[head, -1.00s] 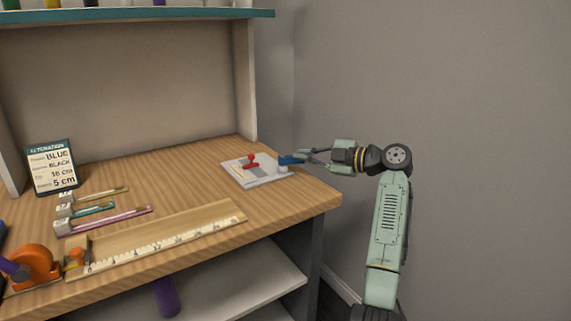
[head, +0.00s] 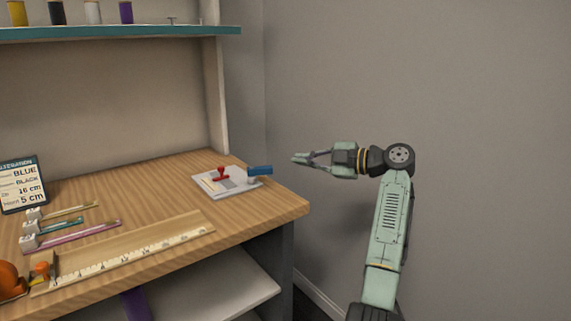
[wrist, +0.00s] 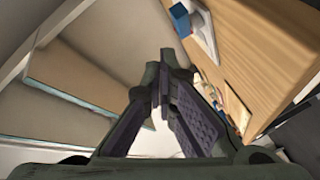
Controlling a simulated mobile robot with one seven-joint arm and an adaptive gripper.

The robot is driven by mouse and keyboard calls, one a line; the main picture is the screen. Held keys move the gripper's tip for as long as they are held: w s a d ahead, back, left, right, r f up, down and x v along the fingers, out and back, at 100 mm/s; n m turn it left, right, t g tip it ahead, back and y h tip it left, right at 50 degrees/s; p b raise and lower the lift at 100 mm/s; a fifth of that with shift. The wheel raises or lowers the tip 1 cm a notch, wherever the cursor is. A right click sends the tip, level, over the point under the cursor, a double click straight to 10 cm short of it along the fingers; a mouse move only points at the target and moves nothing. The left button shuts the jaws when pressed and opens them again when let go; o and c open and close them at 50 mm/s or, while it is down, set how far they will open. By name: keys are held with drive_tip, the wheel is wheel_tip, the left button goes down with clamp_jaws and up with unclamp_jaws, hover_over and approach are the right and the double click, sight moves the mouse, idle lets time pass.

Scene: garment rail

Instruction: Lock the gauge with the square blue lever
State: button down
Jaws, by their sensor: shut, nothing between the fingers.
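The square blue lever (head: 259,170) stands at the right end of a small pale plate (head: 240,187) on the wooden table. In the wrist view the blue lever (wrist: 180,16) shows near the top, beside my fingers and apart from them. A red T-shaped handle (head: 221,174) stands on the same plate, left of the blue lever. My gripper (head: 296,159) is in the air right of the blue lever, past the table's right edge. Its fingers (wrist: 172,58) are closed together and hold nothing.
A long wooden ruler board (head: 130,250) with an orange knob lies along the table front. Several small tagged tools (head: 75,230) and a sign card (head: 20,184) are at left. A shelf (head: 120,32) with thread spools hangs above. A grey wall stands behind my arm.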

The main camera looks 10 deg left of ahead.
drive_tip(key=shift+w+d+r, duration=0.15)
drive_tip(key=shift+d, duration=1.05)
